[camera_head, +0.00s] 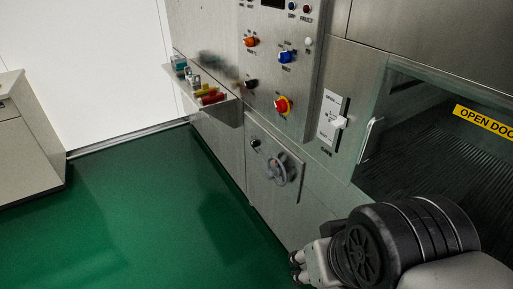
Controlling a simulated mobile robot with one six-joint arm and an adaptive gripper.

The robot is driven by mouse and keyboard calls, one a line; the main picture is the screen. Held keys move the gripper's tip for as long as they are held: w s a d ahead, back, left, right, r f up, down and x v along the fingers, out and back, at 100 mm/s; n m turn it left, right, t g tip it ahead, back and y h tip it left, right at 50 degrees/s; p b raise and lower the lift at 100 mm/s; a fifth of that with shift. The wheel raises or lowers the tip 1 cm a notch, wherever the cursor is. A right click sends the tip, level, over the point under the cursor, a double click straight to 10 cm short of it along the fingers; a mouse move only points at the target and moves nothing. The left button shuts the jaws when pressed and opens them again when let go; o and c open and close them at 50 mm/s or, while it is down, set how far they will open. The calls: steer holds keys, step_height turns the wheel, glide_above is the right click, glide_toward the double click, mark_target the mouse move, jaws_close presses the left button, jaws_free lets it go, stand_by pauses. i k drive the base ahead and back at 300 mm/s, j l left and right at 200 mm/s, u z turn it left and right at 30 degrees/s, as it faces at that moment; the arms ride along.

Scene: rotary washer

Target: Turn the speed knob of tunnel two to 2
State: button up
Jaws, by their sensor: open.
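The steel control panel (268,75) of the washer is at the upper middle of the head view. My gripper (297,267) is low in the view, below the panel and apart from all knobs. Its fingers are open, partly hidden by the wrist, and nothing shows between them.
A handwheel (279,171) sits on a lower hatch. A white lever (338,122) and a door handle (371,138) stick out at right. A shelf (222,104) with small coloured items juts out left. A cabinet (30,140) stands far left; the green floor (140,215) between is clear.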

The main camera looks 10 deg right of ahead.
mark_target(253, 143)
steer(key=i+j, duration=1.05)
steer(key=i, duration=0.25)
steer(key=i+j, duration=0.55)
steer(key=i, duration=0.1)
